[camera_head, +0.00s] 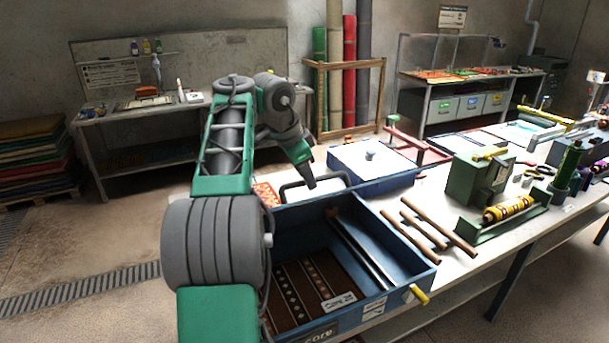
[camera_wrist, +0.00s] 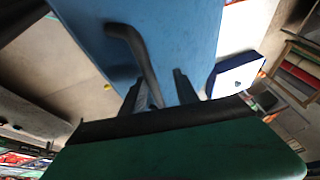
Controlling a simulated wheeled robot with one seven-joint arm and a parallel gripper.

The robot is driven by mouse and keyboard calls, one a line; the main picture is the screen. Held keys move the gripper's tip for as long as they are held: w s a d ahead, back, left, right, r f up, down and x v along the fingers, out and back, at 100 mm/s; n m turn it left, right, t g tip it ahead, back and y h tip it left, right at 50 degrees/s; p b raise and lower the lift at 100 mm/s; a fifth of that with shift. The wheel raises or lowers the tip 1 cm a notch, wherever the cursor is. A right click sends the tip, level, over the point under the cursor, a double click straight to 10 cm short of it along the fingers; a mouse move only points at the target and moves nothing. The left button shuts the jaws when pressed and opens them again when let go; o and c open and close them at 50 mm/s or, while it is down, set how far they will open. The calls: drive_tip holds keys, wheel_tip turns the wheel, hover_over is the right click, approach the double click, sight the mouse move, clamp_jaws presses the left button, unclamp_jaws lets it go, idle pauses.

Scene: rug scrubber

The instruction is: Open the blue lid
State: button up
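The blue box (camera_head: 410,255) stands on the table with its inside in view, a brown slotted insert lying on its floor. The blue lid (camera_head: 385,182) shows almost edge-on along the box's far side, so it appears raised; its exact angle is hard to tell. Its black bar handle (camera_head: 340,174) stands out behind that edge. In the wrist view the lid's blue face (camera_wrist: 185,40) fills the upper middle, with the handle (camera_wrist: 128,38) on it. My gripper (camera_head: 310,184) is at the handle. Its fingers (camera_wrist: 158,92) are apart, with the handle's lower part between them, nearer the left finger.
A white-topped blue box (camera_head: 370,158) with a small knob stands just behind the lid. Brown rods (camera_head: 430,228) and a green machine (camera_head: 480,180) stand to the right on the table (camera_head: 480,262). A wooden rack of rolls (camera_head: 348,95) is at the back wall.

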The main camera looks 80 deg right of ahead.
drive_tip(key=shift+r, duration=0.1)
drive_tip(key=shift+r, duration=0.75)
drive_tip(key=shift+w+a+r, duration=0.35)
drive_tip(key=shift+a+r, duration=0.15)
drive_tip(key=shift+a, duration=0.05)
drive_tip(key=w+a, duration=0.1)
drive_tip(key=a, duration=0.2)
drive_tip(key=w+a+b, duration=0.1)
drive_tip(key=w+a, duration=0.1)
drive_tip(key=a, duration=0.2)
drive_tip(key=w+a, duration=0.2)
drive_tip(key=a, duration=0.1)
drive_tip(key=shift+a+b, duration=0.4)
